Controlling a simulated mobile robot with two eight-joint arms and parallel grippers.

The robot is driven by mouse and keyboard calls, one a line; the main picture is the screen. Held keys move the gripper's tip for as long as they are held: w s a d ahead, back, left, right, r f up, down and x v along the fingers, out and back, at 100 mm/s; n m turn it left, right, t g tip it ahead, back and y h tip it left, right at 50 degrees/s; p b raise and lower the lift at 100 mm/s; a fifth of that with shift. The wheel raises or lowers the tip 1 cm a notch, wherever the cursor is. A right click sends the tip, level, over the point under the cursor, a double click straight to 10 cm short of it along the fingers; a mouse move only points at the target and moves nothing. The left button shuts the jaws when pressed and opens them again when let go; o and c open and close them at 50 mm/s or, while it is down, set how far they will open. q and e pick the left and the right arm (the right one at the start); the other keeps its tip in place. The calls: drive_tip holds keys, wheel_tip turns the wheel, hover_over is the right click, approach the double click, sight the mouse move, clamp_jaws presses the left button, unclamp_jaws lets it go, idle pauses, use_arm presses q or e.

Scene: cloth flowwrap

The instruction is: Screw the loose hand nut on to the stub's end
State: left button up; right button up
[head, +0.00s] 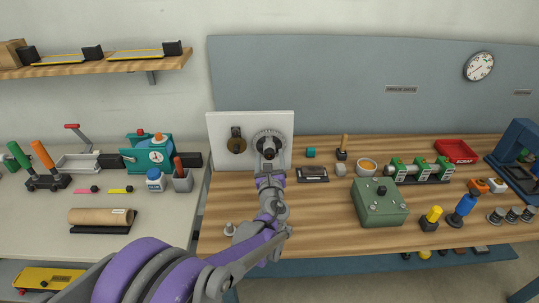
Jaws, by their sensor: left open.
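A white upright panel (222,122) stands at the back of the wooden bench. It carries a dark brass round fitting (236,146) on its left and a round graduated dial (281,134) on its right. My left gripper (269,150) is open in front of the dial and hides its middle; I cannot tell whether it touches anything there. A small grey knob-like piece (230,229) lies on the bench near the front left edge, left of my left forearm. I cannot tell for sure which piece is the hand nut or the stub. My right gripper is out of view.
A pale table (150,225) with tools adjoins on the left. The wood between my left arm and the green box is clear.

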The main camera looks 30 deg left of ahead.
use_arm(q)
drive_tip(key=v, duration=1.1)
drive_tip(key=shift+w, duration=0.1)
drive_tip(key=shift+c, duration=0.2)
drive_tip(key=shift+c, duration=1)
drive_tip(key=shift+p+x, duration=1.4)
drive_tip(key=shift+x, duration=4)
drive_tip(key=shift+c, duration=0.2)
